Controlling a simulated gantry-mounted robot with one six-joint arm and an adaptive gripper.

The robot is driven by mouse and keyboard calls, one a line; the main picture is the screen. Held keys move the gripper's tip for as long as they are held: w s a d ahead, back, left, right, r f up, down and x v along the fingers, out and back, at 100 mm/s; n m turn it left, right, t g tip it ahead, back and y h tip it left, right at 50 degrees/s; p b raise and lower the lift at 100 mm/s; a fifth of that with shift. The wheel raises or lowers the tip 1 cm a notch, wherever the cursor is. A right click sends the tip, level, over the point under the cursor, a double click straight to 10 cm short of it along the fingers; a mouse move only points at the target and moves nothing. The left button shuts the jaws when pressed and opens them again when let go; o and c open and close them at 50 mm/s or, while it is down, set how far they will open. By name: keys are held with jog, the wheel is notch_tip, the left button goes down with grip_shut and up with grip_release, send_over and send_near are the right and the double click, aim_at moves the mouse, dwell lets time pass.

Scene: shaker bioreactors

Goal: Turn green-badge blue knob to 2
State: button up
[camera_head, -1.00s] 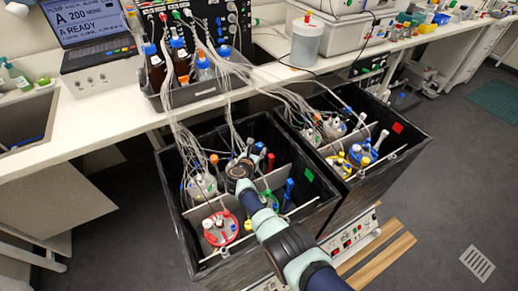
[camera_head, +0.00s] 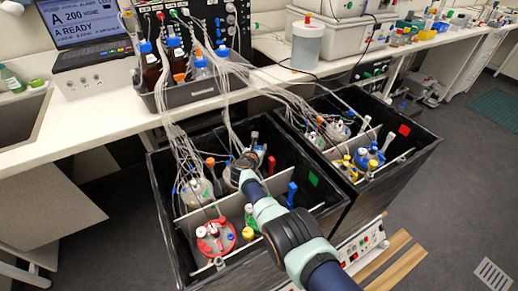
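The green badge (camera_head: 313,178) is on the inner right wall of the left black shaker box (camera_head: 160,205). An upright blue knob-like part (camera_head: 291,193) stands inside that box, below and left of the badge, on the right of my forearm. It is too small to read any number or setting on it. My gripper (camera_head: 245,162) is down inside the box near its back, left of the blue part and apart from it. My arm and wrist partly cover the gripper, so its fingers cannot be made out.
A red upright part (camera_head: 271,165) stands close to my gripper. Tubes hang in from above. The right box (camera_head: 425,150) has a red badge (camera_head: 404,130).

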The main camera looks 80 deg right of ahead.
aim_at(259, 148)
grip_shut()
jog(key=shift+s+r+n+t+p, duration=0.15)
jog(key=shift+n+t+p, duration=0.25)
jog(key=shift+p, duration=0.6)
jog(key=shift+n+t+p, duration=0.4)
jog(key=shift+t+p, duration=0.15)
jog(key=shift+t, duration=0.05)
jog(key=shift+f, duration=0.2)
jog(key=o, duration=0.7)
grip_release()
jog(key=shift+r, duration=0.1)
notch_tip(259, 148, up, 10)
jog(key=shift+f, duration=0.1)
